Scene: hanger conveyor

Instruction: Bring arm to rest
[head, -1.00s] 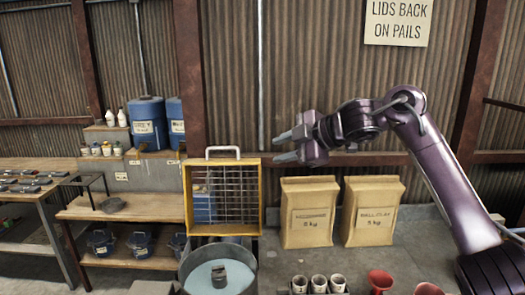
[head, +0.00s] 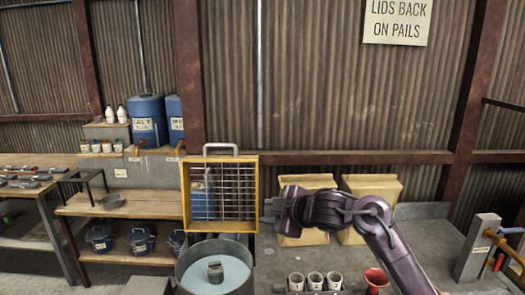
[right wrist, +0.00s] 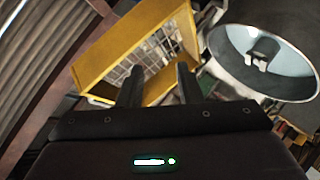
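My right arm comes in from the lower right of the head view, and its purple gripper (head: 268,211) points left in front of the tan bags. In the right wrist view the two dark fingers (right wrist: 160,84) stand apart with nothing between them, so it is open and empty. Beyond the fingertips are the yellow-framed wire screen (head: 187,197) and the round grey pail (head: 245,282) with a pale blue surface and a dark block (head: 215,272) on it. In the wrist view they show as the yellow frame (right wrist: 125,50) and the pail (right wrist: 290,85). My left gripper is not in view.
Two tan paper bags (head: 375,187) stand behind my right arm, partly hidden. Small cups (head: 315,281) and a red funnel (head: 376,278) are at the front. A grey clamp stand (head: 478,247) is at the right. Shelves with blue pails (head: 140,241) are at the left.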

